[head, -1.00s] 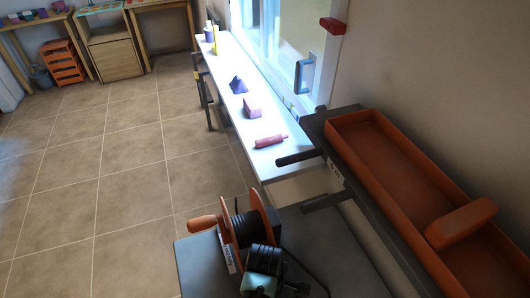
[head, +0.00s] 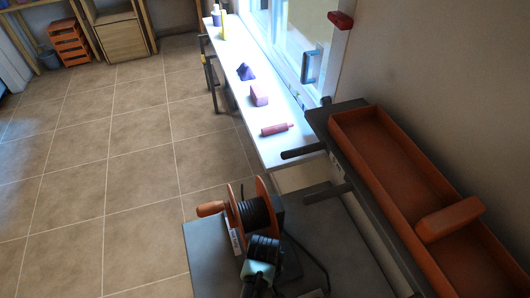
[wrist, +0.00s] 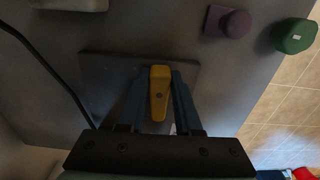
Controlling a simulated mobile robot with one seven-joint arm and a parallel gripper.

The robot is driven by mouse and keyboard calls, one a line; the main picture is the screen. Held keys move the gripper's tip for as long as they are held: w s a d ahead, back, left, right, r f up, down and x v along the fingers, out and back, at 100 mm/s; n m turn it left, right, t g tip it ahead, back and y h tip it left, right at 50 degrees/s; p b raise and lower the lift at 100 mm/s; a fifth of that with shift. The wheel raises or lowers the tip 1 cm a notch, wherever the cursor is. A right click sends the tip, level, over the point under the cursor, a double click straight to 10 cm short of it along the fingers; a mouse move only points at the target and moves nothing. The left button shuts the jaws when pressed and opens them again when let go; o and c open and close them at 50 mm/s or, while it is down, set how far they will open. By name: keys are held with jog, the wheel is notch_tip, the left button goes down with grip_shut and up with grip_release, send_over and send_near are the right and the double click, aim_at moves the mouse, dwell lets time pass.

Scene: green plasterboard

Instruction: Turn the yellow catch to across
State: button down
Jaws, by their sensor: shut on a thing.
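The yellow catch (wrist: 160,92) sits on a dark square plate in the wrist view. Its long side runs up and down in that picture, wide at the top and narrower at the bottom. My gripper (wrist: 161,88) has its blue fingers on both sides of the catch and is shut on it. The finger sides partly hide the plate. In the head view I cannot make out the catch.
In the wrist view a purple knob (wrist: 235,23) and a green round knob (wrist: 294,36) stand on the same grey panel, and a black cable runs at left. The head view shows an orange reel (head: 252,212), an orange tray (head: 375,150) and a white sill (head: 240,100).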

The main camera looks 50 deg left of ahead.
jog(key=shift+m, duration=0.5)
jog(key=c, duration=0.6)
grip_release()
notch_tip(320, 180, up, 13)
jog(key=shift+b, duration=0.45)
jog(key=shift+s, duration=0.1)
